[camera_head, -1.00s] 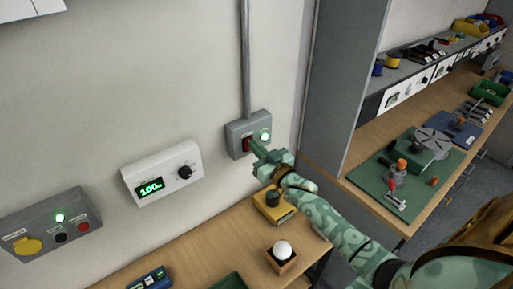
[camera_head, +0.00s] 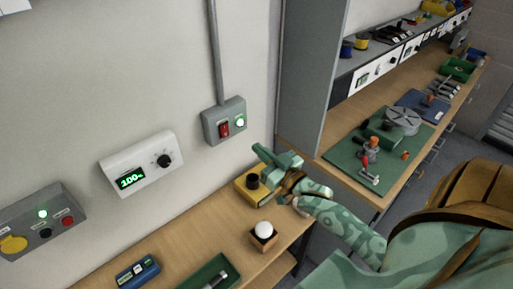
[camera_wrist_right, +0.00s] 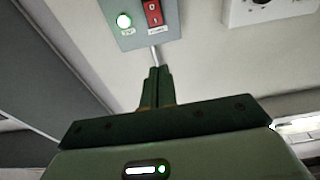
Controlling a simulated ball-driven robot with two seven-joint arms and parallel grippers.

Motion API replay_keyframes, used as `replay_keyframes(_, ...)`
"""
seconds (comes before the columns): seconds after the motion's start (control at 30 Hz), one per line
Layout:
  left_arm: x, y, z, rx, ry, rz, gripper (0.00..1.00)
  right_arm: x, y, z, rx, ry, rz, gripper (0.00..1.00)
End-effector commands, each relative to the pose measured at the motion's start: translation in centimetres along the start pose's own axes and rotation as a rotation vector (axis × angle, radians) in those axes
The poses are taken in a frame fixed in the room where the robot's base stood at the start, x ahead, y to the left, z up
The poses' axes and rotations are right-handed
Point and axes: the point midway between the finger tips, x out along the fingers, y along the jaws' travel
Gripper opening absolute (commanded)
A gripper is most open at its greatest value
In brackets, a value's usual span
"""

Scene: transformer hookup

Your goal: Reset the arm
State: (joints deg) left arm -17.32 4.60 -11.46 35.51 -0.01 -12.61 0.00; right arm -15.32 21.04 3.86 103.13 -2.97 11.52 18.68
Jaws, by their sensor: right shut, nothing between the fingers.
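My right gripper (camera_head: 258,152) is shut and empty in the head view. It hangs in front of the wall, below and to the right of the grey switch box, apart from it. My left gripper is not in view.
A white control box (camera_head: 140,165) with a dial and green display is on the wall. A grey panel (camera_head: 40,222) is at left. The bench holds a yellow box (camera_head: 245,190), a white ball on a wooden block (camera_head: 264,232), a blue device (camera_head: 138,272) and a green tray (camera_head: 192,283).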

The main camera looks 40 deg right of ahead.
Motion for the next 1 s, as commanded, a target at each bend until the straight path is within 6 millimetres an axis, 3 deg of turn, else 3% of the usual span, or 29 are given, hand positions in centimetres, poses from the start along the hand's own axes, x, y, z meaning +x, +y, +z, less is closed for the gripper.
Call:
replay_keyframes(0.47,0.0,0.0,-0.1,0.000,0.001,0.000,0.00,0.0,0.0,0.0,-0.001,0.000,0.000,0.00)
replay_keyframes(0.63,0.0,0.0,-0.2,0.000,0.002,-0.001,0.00,-0.6,-1.3,1.1,-0.062,-0.088,0.013,0.00)
replay_keyframes(0.8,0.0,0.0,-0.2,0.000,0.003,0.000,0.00,-4.0,-4.6,4.0,-0.286,-0.394,0.041,0.00)
replay_keyframes(1.0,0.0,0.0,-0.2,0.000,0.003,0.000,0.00,-9.8,-6.4,5.0,-0.546,-0.737,0.046,0.00)
